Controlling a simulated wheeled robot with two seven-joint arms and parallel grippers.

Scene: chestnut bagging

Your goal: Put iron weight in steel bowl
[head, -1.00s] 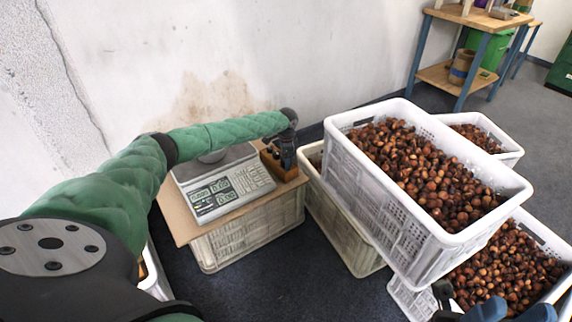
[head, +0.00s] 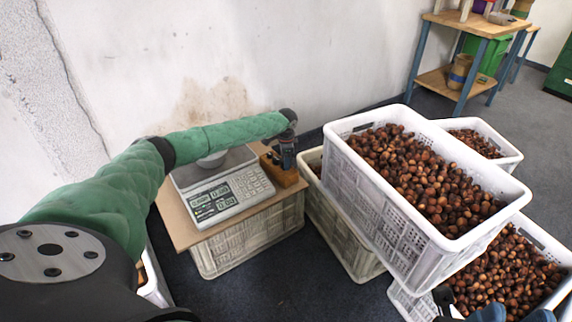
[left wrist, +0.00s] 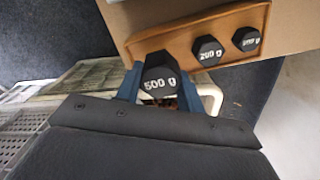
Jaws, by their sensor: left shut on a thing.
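The iron weight marked 500 g (left wrist: 160,80), a dark hexagonal piece, is between the blue fingers of my left gripper (left wrist: 158,88), which is shut on it. In the head view my left gripper (head: 283,158) is over the wooden weight holder (head: 285,178), beside the scale. I cannot tell whether the weight is clear of its slot. The steel bowl (head: 212,159) sits on the scale (head: 228,196), partly hidden behind my left arm. Blue fingertips of my right gripper (head: 515,315) show apart at the bottom right edge, mostly cut off.
Smaller weights marked 200 g (left wrist: 208,50) and another (left wrist: 246,39) sit in the holder. The scale stands on a board (head: 176,222) over a crate. Chestnut crates (head: 400,240) are stacked to the right. A wooden shelf (head: 460,78) stands behind.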

